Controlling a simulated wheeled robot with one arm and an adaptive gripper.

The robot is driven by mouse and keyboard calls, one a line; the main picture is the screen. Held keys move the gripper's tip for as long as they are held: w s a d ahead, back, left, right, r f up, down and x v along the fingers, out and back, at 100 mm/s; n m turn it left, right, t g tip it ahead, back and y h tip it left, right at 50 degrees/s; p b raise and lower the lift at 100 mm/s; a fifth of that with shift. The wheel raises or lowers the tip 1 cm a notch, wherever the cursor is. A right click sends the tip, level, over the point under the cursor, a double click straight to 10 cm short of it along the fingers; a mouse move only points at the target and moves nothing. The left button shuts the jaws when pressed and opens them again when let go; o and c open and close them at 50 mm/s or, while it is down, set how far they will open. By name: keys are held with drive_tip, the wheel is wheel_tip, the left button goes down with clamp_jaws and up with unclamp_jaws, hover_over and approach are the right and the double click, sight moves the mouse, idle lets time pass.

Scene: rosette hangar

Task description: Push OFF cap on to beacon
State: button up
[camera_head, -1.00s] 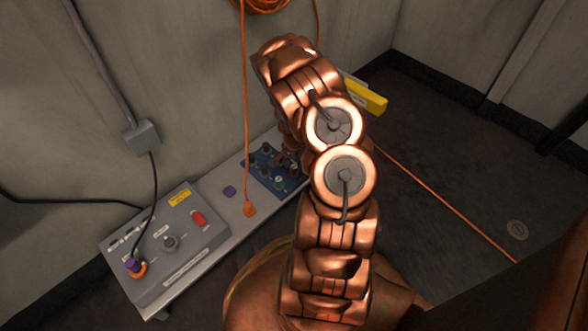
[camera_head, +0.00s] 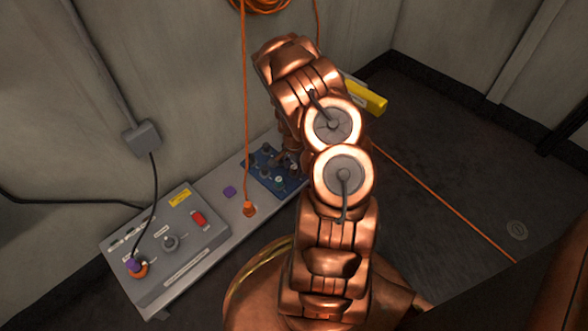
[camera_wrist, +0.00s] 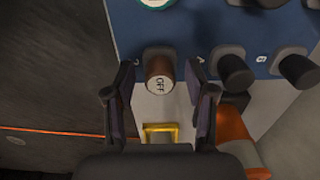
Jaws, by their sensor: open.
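The OFF cap (camera_wrist: 159,86), a brown cylinder with a white face marked OFF, stands at the edge of the blue panel (camera_wrist: 185,25) in the wrist view. A dark grey collar shows behind it. My gripper (camera_wrist: 160,76) is open, with one dark finger on each side of the cap; I cannot tell whether they touch it. In the head view, my arm hides the cap and part of the blue panel (camera_head: 266,183). I cannot pick out the beacon with certainty.
Dark posts (camera_wrist: 236,75) stand right of the cap. An orange and white object (camera_wrist: 238,135) lies near the right finger, and a yellow frame (camera_wrist: 160,129) is below the cap.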

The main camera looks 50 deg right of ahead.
sight(294, 167)
idle(0.4)
clamp_jaws()
idle(0.4)
drive_tip(key=shift+r+p, duration=1.55)
drive_tip(key=shift+r, duration=1.45)
